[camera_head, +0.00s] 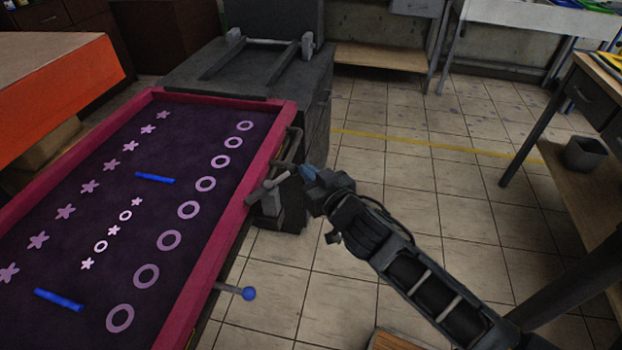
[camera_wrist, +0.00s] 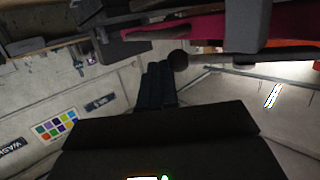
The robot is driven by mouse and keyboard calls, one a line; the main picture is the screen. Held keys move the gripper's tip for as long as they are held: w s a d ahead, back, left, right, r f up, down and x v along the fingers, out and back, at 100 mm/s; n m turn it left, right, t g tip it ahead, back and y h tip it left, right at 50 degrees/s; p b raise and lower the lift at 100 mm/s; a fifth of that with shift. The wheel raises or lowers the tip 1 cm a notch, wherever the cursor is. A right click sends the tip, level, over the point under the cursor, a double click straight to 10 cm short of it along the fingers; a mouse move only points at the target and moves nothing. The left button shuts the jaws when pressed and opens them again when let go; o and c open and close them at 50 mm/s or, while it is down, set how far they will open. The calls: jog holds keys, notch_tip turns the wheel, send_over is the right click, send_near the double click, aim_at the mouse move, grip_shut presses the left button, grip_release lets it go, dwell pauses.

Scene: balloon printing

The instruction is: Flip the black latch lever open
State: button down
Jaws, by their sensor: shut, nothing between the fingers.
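The latch lever (camera_head: 267,187) is a dark grey bar with a paler end, on the right side of the pink-framed printing screen (camera_head: 200,309). Its tip points up and right toward my gripper (camera_head: 308,174). My gripper is shut and empty, just right of the lever's end. A small gap seems to show between them in the head view, but contact is hard to judge. In the wrist view, my shut fingers (camera_wrist: 157,84) lie just left of a dark round knob (camera_wrist: 179,60), possibly the lever's end. The latch's lower parts are partly hidden.
A blue ball-ended handle (camera_head: 248,293) sticks out from the frame's lower right side. A dark machine block (camera_head: 262,68) stands behind the screen. Tiled floor (camera_head: 420,160) is open to the right, with a wooden bench (camera_head: 570,190) at the far right.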

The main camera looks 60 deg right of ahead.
jog(key=shift+r+x, duration=0.2)
jog(key=shift+x, duration=0.8)
jog(key=shift+r+x, duration=0.2)
jog(key=shift+x, duration=0.75)
jog(key=shift+w, duration=0.15)
jog(key=b+v, duration=0.1)
jog(key=v, duration=0.7)
jog(key=shift+b, duration=0.35)
jog(key=shift+w, duration=0.1)
